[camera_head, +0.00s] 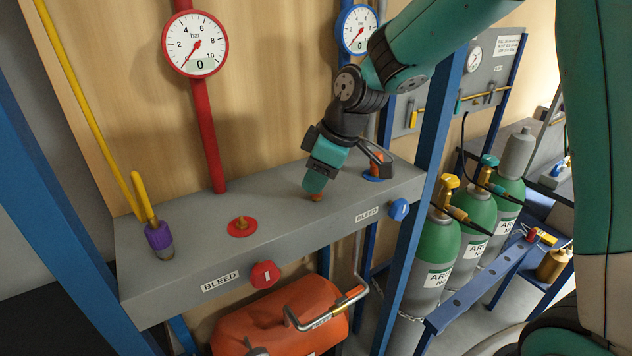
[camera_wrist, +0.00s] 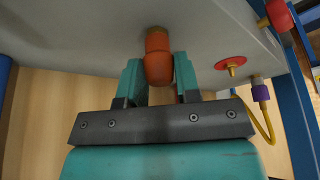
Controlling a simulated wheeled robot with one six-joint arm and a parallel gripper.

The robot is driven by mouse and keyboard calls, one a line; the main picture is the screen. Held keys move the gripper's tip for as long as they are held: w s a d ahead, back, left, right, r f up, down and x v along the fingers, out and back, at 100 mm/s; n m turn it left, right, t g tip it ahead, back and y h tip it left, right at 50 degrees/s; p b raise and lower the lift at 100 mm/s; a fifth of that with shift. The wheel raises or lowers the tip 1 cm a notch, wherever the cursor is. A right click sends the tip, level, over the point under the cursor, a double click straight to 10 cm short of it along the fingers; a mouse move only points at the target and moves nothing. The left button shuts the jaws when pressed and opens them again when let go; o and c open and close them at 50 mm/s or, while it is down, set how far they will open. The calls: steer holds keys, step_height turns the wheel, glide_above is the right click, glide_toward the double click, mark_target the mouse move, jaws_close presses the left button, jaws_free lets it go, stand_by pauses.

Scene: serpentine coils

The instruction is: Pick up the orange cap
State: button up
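The orange cap (camera_wrist: 158,67) is in the wrist view between the two fingers of my gripper (camera_wrist: 158,82). In the head view my gripper (camera_head: 314,186) points down at the shelf, and only a little of the orange cap (camera_head: 317,197) shows under the fingertips. The fingers lie close along both sides of the cap; I cannot tell if they press on it.
The grey shelf (camera_head: 200,245) carries a red flange with a brass post (camera_head: 242,226), a purple fitting (camera_head: 158,236) with a yellow handle, and an orange-and-black piece (camera_head: 378,160) on a blue flange, close right of my gripper. A red pipe (camera_head: 208,140) and blue uprights stand around it.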

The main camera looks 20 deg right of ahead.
steer(key=shift+c, duration=1.2)
